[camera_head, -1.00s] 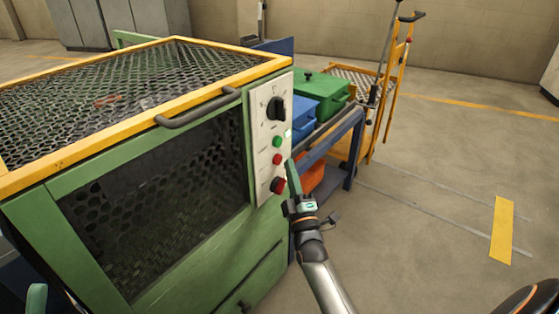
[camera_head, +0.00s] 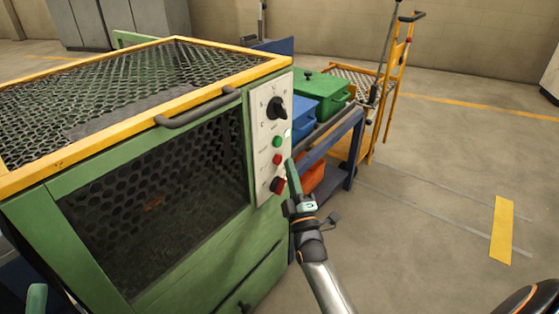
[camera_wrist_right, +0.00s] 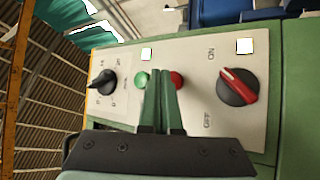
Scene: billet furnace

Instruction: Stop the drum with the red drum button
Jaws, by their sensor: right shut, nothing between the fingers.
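The control panel (camera_head: 263,180) is a pale plate on the green drum machine (camera_head: 185,262). The red drum button (camera_head: 277,159) sits just below the green button (camera_head: 277,141). My right gripper (camera_head: 290,166) is shut and empty, its fingertips at the panel's right edge near the red button. In the right wrist view the shut fingers (camera_wrist_right: 160,72) lie between the green button (camera_wrist_right: 141,79) and the red button (camera_wrist_right: 178,80), partly covering both. I cannot tell whether they touch the red button.
A black dial (camera_head: 275,107) is above the buttons and a red-and-black rotary switch (camera_head: 277,185) below them. Behind the machine, a blue bench (camera_head: 352,150) holds a green bin (camera_head: 318,92) and a blue bin (camera_head: 303,122). Floor at right is clear.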

